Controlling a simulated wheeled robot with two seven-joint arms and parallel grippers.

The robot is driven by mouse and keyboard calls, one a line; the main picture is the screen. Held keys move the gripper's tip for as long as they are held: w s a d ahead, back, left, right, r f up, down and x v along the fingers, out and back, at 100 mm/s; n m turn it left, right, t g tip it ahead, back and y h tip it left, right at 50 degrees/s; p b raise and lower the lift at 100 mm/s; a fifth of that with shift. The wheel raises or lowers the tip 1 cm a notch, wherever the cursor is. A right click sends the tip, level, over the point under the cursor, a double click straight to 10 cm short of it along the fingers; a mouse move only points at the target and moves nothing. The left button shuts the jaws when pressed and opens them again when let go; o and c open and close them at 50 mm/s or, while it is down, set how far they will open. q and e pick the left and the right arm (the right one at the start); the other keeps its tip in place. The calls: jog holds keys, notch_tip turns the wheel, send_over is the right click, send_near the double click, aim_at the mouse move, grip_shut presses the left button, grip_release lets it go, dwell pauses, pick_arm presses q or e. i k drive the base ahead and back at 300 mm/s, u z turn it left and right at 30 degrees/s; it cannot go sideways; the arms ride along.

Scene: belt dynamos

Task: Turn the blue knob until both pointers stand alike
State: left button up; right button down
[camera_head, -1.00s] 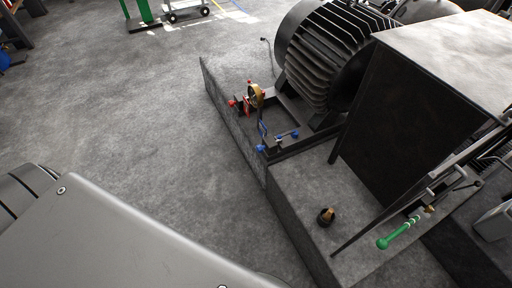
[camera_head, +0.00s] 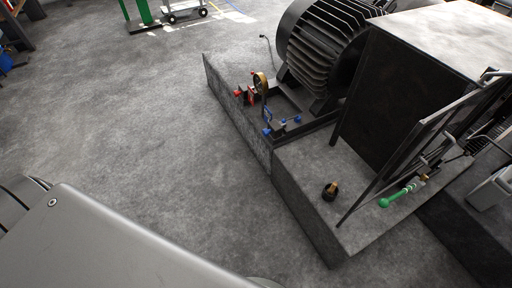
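Small blue knobs (camera_head: 267,132) sit on a low bracket on the near edge of the grey plinth, beside the ribbed motor (camera_head: 322,48). A red-handled part (camera_head: 239,92) and a brass-coloured round piece (camera_head: 261,82) stand just behind them. I cannot tell which blue part is the knob to turn, and the pointers are too small to make out. A grey link of my own arm fills the lower left. Neither gripper is in view.
The grey plinth (camera_head: 236,112) stands in the middle right. A large dark box (camera_head: 410,95) rises from it. A green-handled lever (camera_head: 398,195) and a small black-and-brass fitting (camera_head: 330,190) are at its near end. Open floor (camera_head: 130,110) lies to the left.

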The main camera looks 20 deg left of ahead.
aim_at(266, 132)
jog(key=k, duration=0.75)
jog(key=u, duration=0.75)
jog(key=i, duration=1.4)
jog(key=z, duration=0.45)
